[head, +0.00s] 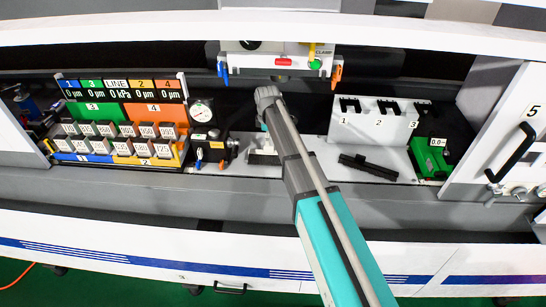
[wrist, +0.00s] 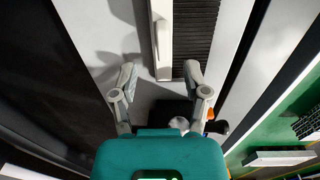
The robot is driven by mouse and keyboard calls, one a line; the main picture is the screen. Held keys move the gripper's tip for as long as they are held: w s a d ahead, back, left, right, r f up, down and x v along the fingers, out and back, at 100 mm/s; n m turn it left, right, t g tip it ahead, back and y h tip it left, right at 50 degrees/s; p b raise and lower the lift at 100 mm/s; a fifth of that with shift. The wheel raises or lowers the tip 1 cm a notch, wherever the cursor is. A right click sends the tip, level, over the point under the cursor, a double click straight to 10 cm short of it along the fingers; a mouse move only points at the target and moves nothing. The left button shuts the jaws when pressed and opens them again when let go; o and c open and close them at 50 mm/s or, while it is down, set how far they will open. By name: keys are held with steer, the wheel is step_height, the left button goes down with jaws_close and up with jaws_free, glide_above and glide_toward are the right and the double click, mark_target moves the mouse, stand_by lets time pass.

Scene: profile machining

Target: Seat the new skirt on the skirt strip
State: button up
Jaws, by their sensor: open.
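My gripper (wrist: 158,72) shows in the wrist view with its two grey fingers spread apart and nothing between the tips. Beyond the tips is the end of a white bar (wrist: 161,40), beside a dark ribbed band (wrist: 195,35). I cannot tell whether the bar touches a finger. In the head view my arm reaches up to the middle of the machine, and the fingers are not clearly visible. A long black part (head: 368,168) lies on the ledge at right of the arm. I cannot tell for sure which part is the new skirt or the skirt strip.
A white rack (head: 375,122) marked 1, 2, 3 stands at right, with a green box (head: 430,157) beside it. A display stand with blocks (head: 120,125) and a dial gauge (head: 202,112) are at left. A white machine head (head: 275,63) hangs above my arm's end.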

mark_target(270, 147)
steer(key=shift+f, duration=0.1)
steer(key=f+b, duration=0.3)
steer(key=shift+s+d+f, duration=0.1)
steer(key=shift+d+f, duration=0.05)
steer(key=shift+d, duration=0.15)
steer(key=shift+f+b, duration=0.85)
steer(key=shift+b, duration=0.25)
steer(key=shift+c, duration=0.3)
jaws_close()
